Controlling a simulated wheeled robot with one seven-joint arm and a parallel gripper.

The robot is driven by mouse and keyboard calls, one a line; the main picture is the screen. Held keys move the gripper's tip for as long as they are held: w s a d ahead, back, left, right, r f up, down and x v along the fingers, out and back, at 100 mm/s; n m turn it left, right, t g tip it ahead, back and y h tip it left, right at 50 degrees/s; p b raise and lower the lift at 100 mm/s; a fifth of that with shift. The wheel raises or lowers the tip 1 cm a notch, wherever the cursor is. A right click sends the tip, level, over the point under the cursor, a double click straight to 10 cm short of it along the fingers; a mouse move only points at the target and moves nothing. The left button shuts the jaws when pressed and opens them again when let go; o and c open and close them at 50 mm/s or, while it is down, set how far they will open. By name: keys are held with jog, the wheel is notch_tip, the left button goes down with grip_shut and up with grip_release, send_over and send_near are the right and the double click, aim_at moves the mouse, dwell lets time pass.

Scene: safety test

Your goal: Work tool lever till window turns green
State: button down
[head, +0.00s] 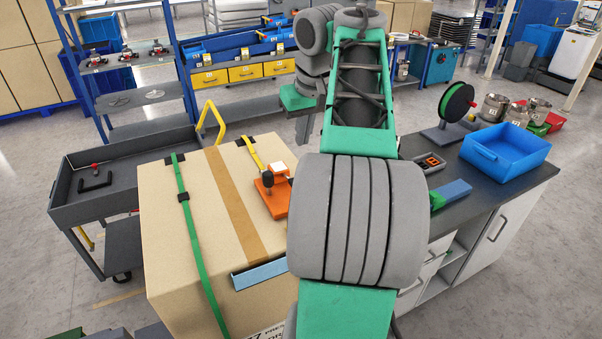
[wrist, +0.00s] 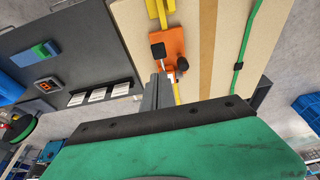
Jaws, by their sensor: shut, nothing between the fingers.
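An orange strapping tool (head: 273,198) sits on top of a large cardboard box (head: 165,225), on a yellow strap (head: 252,152). It has dark knobs or handles and a small pale part; it also shows in the wrist view (wrist: 173,45). A dark knob (wrist: 157,50), possibly the lever's end, stands at its left side there. I cannot make out a green window on the tool. My gripper (wrist: 160,78) is shut and empty, its grey fingertips just below the tool in the wrist view. I cannot tell the height gap, and see no clear contact.
A green strap (head: 183,215) crosses the box. A dark workbench on the right holds a display with orange-red digits (head: 432,162), a blue bin (head: 505,150) and a spool (head: 456,103). A grey cart (head: 100,190) stands left of the box. My arm hides part of the bench.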

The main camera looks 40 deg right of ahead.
jog(key=b+x, duration=0.2)
jog(key=x, duration=0.2)
jog(key=b+x, duration=0.3)
jog(key=x, duration=0.1)
jog(key=s+b+x, duration=0.1)
jog(key=b+x, duration=0.2)
jog(key=x, duration=0.1)
jog(key=shift+w+a+f, duration=0.1)
jog(key=shift+a+f, duration=0.1)
jog(key=shift+f, duration=0.45)
